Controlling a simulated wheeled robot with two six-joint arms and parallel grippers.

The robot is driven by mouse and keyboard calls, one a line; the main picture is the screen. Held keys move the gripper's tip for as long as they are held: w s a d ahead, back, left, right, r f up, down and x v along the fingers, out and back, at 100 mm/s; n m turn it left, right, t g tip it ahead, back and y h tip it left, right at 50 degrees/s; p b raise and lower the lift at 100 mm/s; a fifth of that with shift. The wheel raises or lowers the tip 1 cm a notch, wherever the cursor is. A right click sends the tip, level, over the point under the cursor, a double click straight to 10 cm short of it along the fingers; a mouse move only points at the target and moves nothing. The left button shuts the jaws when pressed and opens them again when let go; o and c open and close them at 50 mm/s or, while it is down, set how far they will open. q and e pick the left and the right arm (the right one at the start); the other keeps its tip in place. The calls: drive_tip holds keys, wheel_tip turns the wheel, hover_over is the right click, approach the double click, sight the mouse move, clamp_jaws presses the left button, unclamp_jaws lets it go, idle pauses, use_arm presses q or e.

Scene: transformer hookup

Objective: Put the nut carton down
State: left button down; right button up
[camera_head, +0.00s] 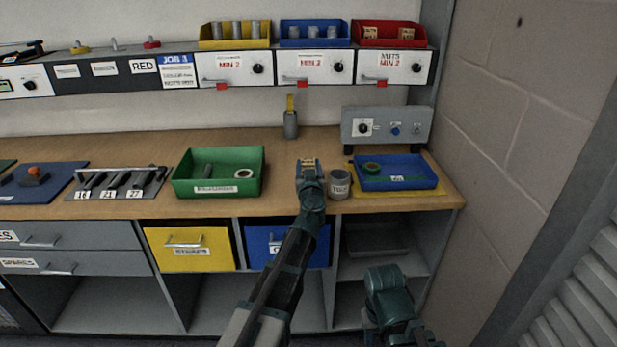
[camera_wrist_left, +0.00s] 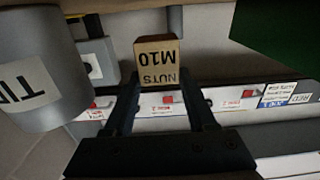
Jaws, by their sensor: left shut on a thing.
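The nut carton (camera_wrist_left: 158,60) is a small brown box. Its label reads NUTS M10 and appears upside down in the left wrist view. My left gripper (camera_wrist_left: 160,88) is shut on it, one finger on each side. In the head view the carton (camera_head: 309,162) shows at the tip of my left gripper (camera_head: 309,170), over the wooden bench between the green bin and the grey tin. I cannot tell whether it touches the bench top. My right arm shows low at the right, below bench height; its fingers are not clear.
A grey tin (camera_head: 339,184) stands just right of my left gripper. A blue tray (camera_head: 398,180) holding a green roll lies beyond it, and a green bin (camera_head: 218,190) stands at left. A grey holder (camera_head: 290,124) stands behind. The red shelf bin (camera_head: 388,40) holds similar cartons.

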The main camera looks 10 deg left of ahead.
use_arm(q)
wheel_tip(320, 180, down, 3)
drive_tip(key=b, duration=0.3)
drive_tip(key=shift+f, duration=0.2)
drive_tip(key=shift+b, duration=0.3)
drive_tip(key=shift+f, duration=0.2)
drive_tip(key=shift+c, duration=1)
unclamp_jaws()
drive_tip(key=shift+r, duration=0.1)
